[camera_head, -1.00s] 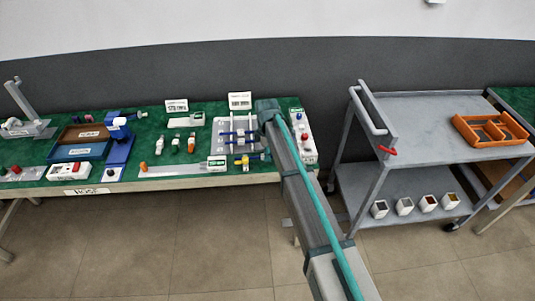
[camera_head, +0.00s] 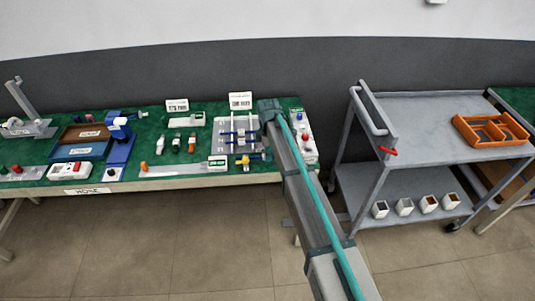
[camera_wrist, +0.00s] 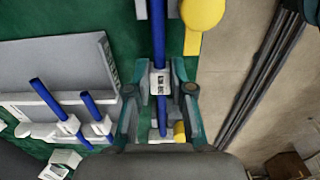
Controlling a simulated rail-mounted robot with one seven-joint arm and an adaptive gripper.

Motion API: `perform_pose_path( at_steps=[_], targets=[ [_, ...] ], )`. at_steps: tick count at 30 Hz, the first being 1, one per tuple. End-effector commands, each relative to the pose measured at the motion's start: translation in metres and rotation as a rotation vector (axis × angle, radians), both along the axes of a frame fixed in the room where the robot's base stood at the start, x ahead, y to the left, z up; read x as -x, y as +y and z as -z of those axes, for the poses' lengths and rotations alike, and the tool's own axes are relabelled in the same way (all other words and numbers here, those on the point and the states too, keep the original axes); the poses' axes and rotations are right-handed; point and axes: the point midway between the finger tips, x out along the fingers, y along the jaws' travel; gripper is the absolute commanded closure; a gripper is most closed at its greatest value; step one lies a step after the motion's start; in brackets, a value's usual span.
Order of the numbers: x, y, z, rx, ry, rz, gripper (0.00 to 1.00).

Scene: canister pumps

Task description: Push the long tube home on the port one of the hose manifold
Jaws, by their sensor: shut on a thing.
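In the wrist view my gripper (camera_wrist: 160,95) is shut around a blue tube (camera_wrist: 161,40) at a white collar with dark print (camera_wrist: 160,82). This tube runs from the top edge of the picture down between the fingers and ends just below them, near a small yellow part (camera_wrist: 180,131). I cannot tell whether the tube's end sits on a port. The grey plate with blue tubes and white fittings, likely the hose manifold (camera_head: 224,150), lies at the right end of the bench in the head view. My arm hides the gripper there.
Two blue tubes (camera_wrist: 46,97) (camera_wrist: 95,107) in white blocks lie left of the gripper in the wrist view. A yellow round part (camera_wrist: 203,12) is at upper right. A white unit with a red knob (camera_head: 304,138) stands right of my arm. A grey cart (camera_head: 420,122) is further right.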

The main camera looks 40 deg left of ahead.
Motion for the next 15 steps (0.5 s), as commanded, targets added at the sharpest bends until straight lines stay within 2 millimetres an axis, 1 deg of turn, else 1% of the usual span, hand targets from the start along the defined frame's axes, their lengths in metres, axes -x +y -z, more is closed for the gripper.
perform_pose_path(
  at_steps=[15],
  targets=[
    [-0.0043, -0.0049, 0.0001, 0.0, 0.0, -0.001, 1.0]
  ],
)
